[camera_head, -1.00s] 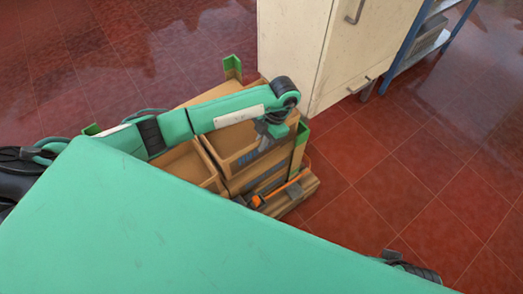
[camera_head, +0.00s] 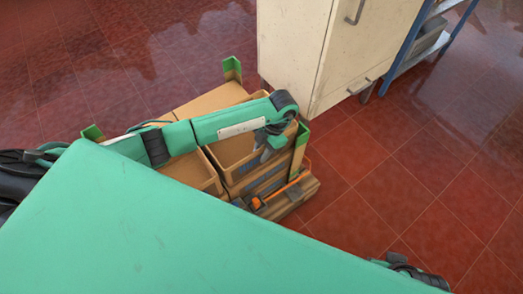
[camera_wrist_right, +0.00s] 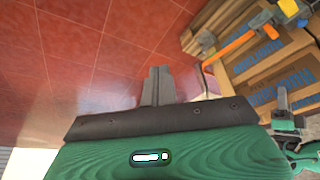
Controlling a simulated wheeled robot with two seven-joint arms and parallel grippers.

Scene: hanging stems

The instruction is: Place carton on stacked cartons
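Brown cartons with blue print stand stacked on a pallet with green corner posts in the head view. The upper right carton (camera_head: 229,152) has an open top, and a lower carton (camera_head: 266,184) shows beneath it. My left gripper (camera_head: 263,147) hangs at the right carton's near side, its grey fingers apart; I see nothing between them. In the right wrist view, stacked cartons (camera_wrist_right: 262,85) fill the upper right, and part of my left gripper (camera_wrist_right: 282,101) shows at the right edge. My right gripper (camera_wrist_right: 158,86) has its fingers together, empty, over the floor.
An orange-handled tool (camera_head: 281,192) lies along the pallet's near right edge. Green posts (camera_head: 232,69) rise at the pallet corners. A cream cabinet (camera_head: 325,50) stands close behind, with a blue-framed shelf (camera_head: 425,45) beyond. The red tiled floor at right is clear.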

